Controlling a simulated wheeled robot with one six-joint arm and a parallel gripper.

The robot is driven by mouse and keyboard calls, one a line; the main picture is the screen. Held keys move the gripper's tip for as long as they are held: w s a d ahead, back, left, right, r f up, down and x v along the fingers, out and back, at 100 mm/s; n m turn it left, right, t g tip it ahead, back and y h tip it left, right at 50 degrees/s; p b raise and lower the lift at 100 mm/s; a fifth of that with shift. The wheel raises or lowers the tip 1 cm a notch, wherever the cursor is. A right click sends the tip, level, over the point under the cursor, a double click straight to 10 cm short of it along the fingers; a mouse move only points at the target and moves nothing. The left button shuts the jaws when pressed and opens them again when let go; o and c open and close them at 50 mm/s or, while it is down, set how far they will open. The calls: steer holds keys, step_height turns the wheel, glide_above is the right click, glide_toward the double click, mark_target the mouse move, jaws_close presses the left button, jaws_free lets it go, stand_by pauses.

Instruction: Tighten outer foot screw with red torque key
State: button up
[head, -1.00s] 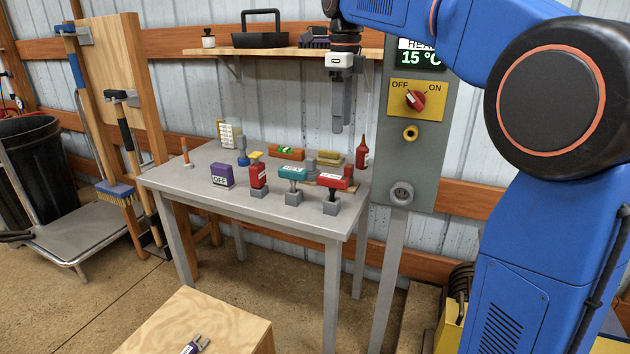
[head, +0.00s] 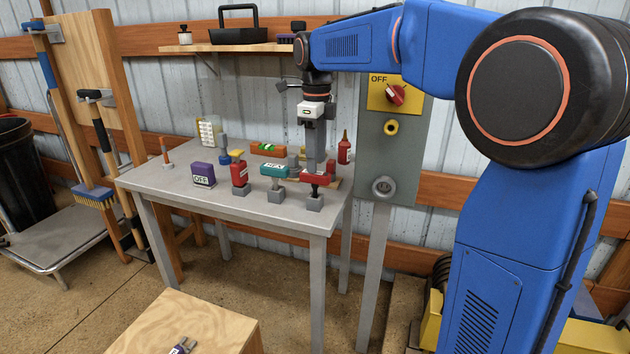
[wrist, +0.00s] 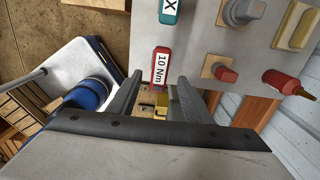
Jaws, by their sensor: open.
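The red torque key (head: 316,177) stands upright in a grey block at the front right of the grey table. In the wrist view its red handle (wrist: 161,60) carries a white "10 Nm" label. My gripper (head: 315,168) points down right over this key. In the wrist view my gripper (wrist: 160,80) is open, its two fingers on either side of the handle's near end, with gaps showing. I cannot make out an outer foot screw in these views.
A red bottle (head: 344,148) stands behind. A grey switch panel (head: 388,150) rises at right.

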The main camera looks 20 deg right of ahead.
mark_target(321, 178)
steer(key=shift+w+a+f, duration=0.1)
steer(key=shift+a+f, duration=0.05)
steer(key=shift+f, duration=2.5)
steer(key=shift+f, duration=0.25)
jaws_close()
